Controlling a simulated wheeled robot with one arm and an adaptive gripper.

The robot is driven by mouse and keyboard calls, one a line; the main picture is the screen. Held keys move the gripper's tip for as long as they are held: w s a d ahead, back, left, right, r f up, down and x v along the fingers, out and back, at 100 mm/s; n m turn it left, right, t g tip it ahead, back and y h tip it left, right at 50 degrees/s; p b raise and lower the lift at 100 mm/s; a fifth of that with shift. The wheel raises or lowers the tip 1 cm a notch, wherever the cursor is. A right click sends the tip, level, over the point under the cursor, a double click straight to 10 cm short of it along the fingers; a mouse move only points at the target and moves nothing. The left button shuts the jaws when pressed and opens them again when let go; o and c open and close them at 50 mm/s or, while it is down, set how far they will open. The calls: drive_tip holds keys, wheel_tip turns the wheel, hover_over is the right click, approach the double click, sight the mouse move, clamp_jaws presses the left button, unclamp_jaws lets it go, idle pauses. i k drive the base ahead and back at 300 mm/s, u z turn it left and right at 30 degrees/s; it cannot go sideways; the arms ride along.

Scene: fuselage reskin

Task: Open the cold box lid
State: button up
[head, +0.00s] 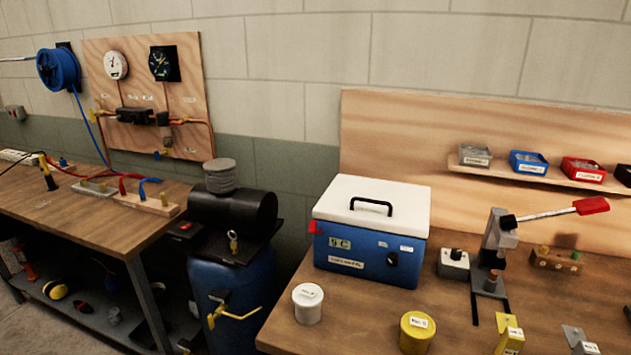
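The cold box (363,254) is a blue box on the wooden bench at the middle right. Its white lid (373,197) lies shut on top. A black bar handle (371,206) stands on the lid. A green display, a white label, a black knob and small white stickers are on the front. A red part (313,228) sits at its left upper corner. My gripper is not in view.
A white pot (308,303) and a yellow pot (416,332) stand in front of the box. A lever press (493,250) and small switch box (453,264) stand right. A blue tank with a black compressor (232,213) stands left, below a gauge board (150,95).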

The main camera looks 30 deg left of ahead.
sight(402, 208)
drive_tip(key=u, duration=0.95)
drive_tip(key=i, duration=0.85)
drive_tip(key=u, duration=0.85)
